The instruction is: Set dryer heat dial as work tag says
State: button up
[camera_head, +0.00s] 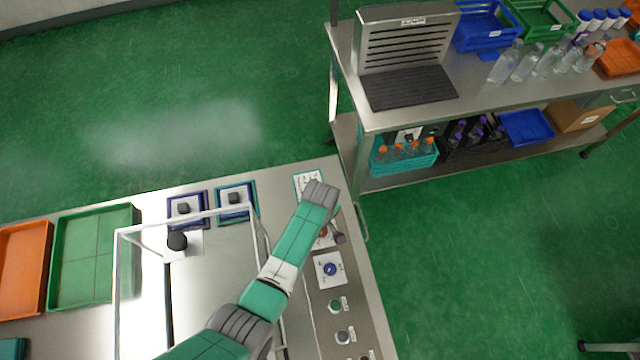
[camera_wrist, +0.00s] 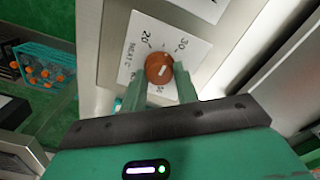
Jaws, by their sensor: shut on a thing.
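The heat dial (camera_wrist: 160,67) is a round orange-brown knob with a short white mark, on a white plate (camera_wrist: 128,78) lettered "HEAT °C". In the wrist view, 20 stands above left of the knob and 30 above right. The mark slants up to the right; I cannot tell which number it indicates. Lettering below the knob is partly hidden by my fingers. My gripper (camera_wrist: 162,82) is shut on the knob, one finger on each side. In the head view my gripper (camera_head: 334,237) largely covers the dial (camera_head: 322,234). I cannot make out a readable work tag.
A blue dial (camera_head: 330,269) and a green knob (camera_head: 335,306) sit nearer on the same panel. A clear-framed box (camera_head: 118,290) stands left of my arm. Green (camera_head: 85,292) and orange (camera_head: 8,300) trays lie farther left. A second bench (camera_head: 480,108) with bottles stands behind right.

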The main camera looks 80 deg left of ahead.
jog(key=m+p, duration=0.1)
jog(key=m, duration=0.5)
jog(key=shift+w+r, duration=0.1)
jog(key=m, duration=0.7)
jog(key=shift+m+p, duration=0.3)
jog(key=shift+p, duration=0.05)
jog(key=m, duration=0.5)
jog(key=shift+w, duration=0.1)
jog(key=shift+m, duration=2.5)
jog(key=o, duration=1)
jog(key=shift+d, duration=0.1)
